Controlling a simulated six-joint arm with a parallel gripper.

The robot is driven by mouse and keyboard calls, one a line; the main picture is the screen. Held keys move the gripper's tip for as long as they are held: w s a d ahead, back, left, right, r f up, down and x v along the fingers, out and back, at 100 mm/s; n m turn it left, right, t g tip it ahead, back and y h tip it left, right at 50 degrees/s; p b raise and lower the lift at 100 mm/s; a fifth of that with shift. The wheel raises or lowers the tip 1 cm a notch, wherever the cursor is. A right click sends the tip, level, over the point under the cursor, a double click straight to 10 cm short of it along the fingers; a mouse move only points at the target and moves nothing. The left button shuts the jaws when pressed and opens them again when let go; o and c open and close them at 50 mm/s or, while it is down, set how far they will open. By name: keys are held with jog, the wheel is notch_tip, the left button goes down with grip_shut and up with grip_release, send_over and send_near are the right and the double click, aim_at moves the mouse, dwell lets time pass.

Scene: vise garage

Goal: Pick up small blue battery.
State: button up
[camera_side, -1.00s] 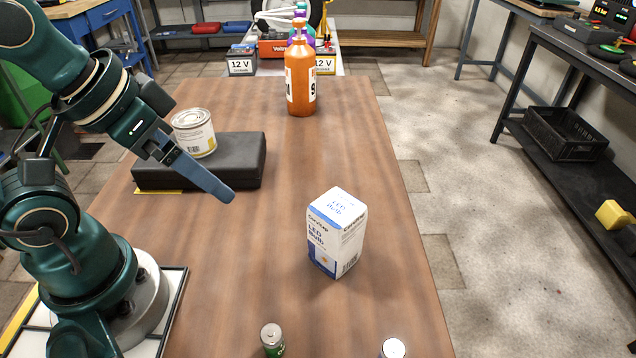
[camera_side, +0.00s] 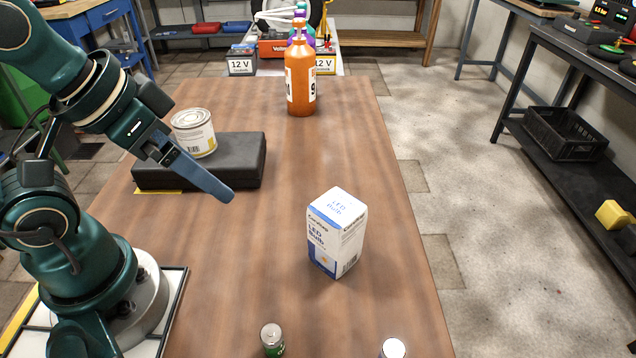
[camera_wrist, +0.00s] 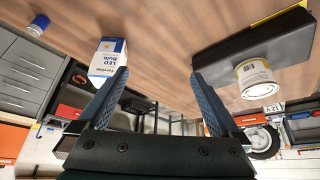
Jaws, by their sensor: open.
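A small battery with a blue side and a pale top (camera_wrist: 38,24) stands upright at the upper left of the wrist view. In the side view, a small cylinder with a bright silvery top (camera_side: 392,348) is cut off by the bottom edge; it may be the same battery, but its side colour is hidden. A second small battery (camera_side: 271,339), silver and green, stands at the bottom of the side view. My gripper (camera_wrist: 158,74) is open and empty. In the side view my gripper (camera_side: 222,192) hangs above the table, well away from both batteries.
A white and blue LED bulb box (camera_side: 336,235) stands mid-table between my gripper and the batteries. A can (camera_side: 194,134) sits on a black case (camera_side: 245,160) beside my arm. An orange bottle (camera_side: 300,75) stands at the far end.

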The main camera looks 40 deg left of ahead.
dwell(0.3)
jog(key=c, duration=0.5)
